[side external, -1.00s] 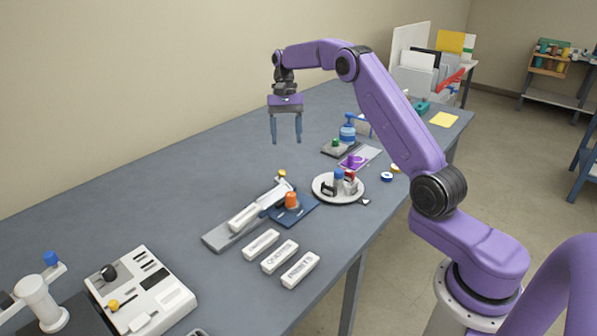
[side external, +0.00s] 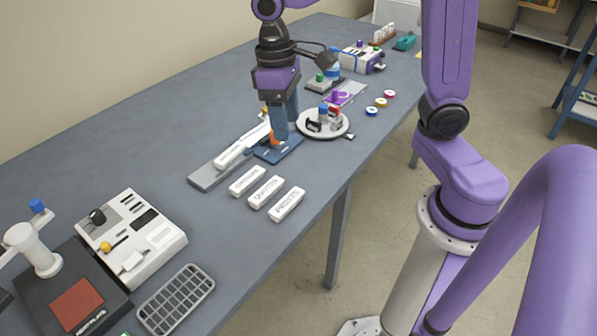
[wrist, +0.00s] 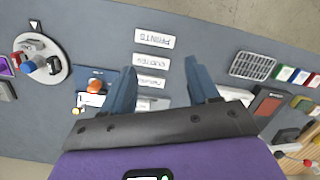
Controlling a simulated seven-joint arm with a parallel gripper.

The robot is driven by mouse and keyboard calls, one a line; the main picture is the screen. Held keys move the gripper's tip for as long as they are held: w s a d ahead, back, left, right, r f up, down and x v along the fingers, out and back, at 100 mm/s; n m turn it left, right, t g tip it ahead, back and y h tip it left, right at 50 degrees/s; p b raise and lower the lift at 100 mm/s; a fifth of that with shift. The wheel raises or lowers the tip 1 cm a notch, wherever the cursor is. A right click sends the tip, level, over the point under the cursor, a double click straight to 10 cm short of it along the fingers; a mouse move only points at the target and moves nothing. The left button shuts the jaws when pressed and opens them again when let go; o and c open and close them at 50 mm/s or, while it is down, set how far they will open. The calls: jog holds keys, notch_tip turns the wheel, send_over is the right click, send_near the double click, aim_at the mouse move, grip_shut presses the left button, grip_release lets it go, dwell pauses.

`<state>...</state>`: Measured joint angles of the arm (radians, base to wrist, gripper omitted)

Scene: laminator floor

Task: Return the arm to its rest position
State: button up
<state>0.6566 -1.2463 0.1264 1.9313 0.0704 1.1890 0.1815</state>
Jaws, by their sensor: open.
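My gripper (side external: 283,120) hangs from my purple arm with its blue fingers pointing down, seen nearly edge-on in the side view. In the wrist view my gripper (wrist: 161,85) has its two fingers well apart with nothing between them. White label blocks (wrist: 152,38) show beyond and between the fingers, on the table below; two read PRINTS and QUOTES. In the side view the fingers partly hide an orange knob (side external: 274,139) on a dark blue plate (side external: 284,150). The exact height above the table is hard to tell.
The grey table (side external: 130,135) has clear room along its back left. A round white tray (side external: 333,131) with small stamps stands right of my gripper. A white control box (side external: 160,235), a black press (side external: 45,268) and a grey grid rack (side external: 176,299) are at the near left.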

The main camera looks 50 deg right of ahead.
jog(key=s+d+f+n, duration=0.1)
jog(key=s+n, duration=0.3)
jog(key=s, duration=0.5)
jog(key=s+d+f+n+t, duration=0.1)
jog(key=s+d+f+n, duration=0.1)
jog(key=s, duration=0.6)
jog(key=shift+s+d+f+n+t, duration=0.3)
jog(key=shift+s+d+n, duration=0.15)
jog(key=shift+n, duration=0.65)
